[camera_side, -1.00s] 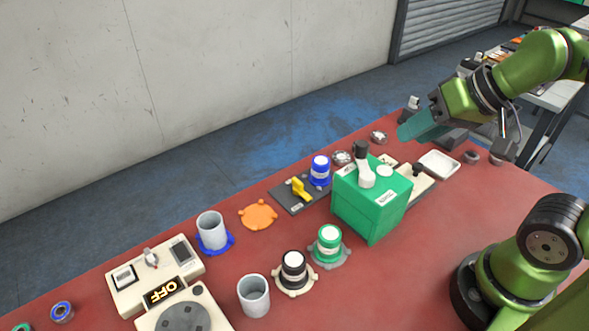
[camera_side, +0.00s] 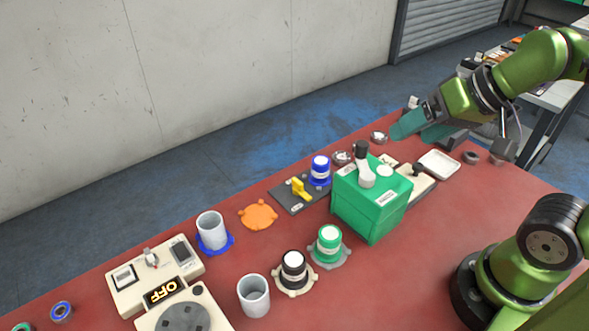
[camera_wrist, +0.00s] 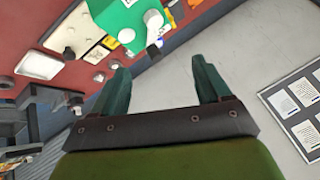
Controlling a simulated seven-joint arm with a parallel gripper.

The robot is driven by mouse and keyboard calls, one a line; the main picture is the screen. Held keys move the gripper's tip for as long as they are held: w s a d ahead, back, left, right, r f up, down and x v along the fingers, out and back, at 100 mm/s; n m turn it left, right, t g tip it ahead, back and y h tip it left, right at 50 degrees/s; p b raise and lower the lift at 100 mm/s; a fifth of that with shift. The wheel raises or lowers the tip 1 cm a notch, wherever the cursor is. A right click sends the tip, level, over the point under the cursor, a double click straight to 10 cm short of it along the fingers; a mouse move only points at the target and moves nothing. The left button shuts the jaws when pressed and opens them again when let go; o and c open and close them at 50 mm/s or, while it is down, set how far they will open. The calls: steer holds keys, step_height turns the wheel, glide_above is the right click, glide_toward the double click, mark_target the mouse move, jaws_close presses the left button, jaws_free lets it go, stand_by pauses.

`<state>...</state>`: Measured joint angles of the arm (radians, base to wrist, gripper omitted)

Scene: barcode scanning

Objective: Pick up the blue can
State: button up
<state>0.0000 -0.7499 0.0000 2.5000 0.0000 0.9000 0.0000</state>
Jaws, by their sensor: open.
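The blue can (camera_side: 320,172) has a white top and stands upright near the table's back edge, beside the green box and next to a dark plate with a yellow handle. My gripper (camera_side: 408,125) is up and to the right of the can, above the table's far end, well apart from it. In the wrist view my gripper (camera_wrist: 162,78) shows two separated green fingers with nothing between them. I cannot make out the blue can in the wrist view.
The green box (camera_side: 370,205) stands right beside the can; it also shows in the wrist view (camera_wrist: 122,20). The dark plate with a yellow handle (camera_side: 299,190) lies left of the can. A green can (camera_side: 330,240), a black can (camera_side: 293,268) and grey cups stand nearer the camera.

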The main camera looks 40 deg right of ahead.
steer(key=n+g+h, duration=0.1)
steer(key=g+h, duration=0.1)
steer(key=g, duration=0.5)
glide_above(321, 160)
step_height(321, 160, down, 6)
steer(key=r, duration=0.1)
step_height(321, 160, down, 17)
steer(key=shift+r, duration=0.15)
steer(key=c, duration=1.2)
steer(key=shift+r, duration=0.1)
